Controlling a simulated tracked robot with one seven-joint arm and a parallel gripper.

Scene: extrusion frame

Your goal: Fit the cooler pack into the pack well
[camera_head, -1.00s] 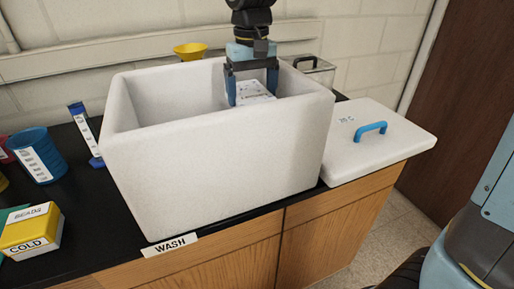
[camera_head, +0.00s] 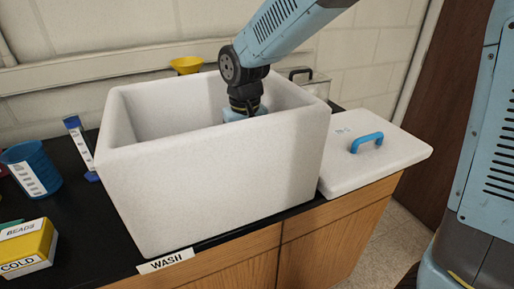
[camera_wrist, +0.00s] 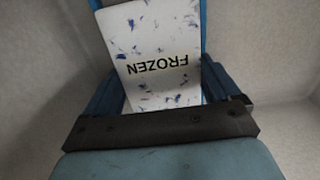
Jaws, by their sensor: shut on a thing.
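The cooler pack (camera_wrist: 158,62) is a white slab with blue flecks and the word FROZEN, seen in the wrist view between the blue fingers of my gripper (camera_wrist: 155,50). My gripper is shut on it. In the head view my gripper is down inside the white foam box (camera_head: 215,190); only its upper part shows above the front wall, and the fingers and pack are hidden. The pack well is not visible in either view. Pale box walls surround the pack in the wrist view.
The white lid with a blue handle (camera_head: 375,160) lies right of the box. A clear container (camera_head: 312,82) and yellow funnel (camera_head: 186,65) stand behind. A blue cup (camera_head: 32,168) and yellow COLD box (camera_head: 28,247) are at left. A WASH label (camera_head: 165,261) marks the bench edge.

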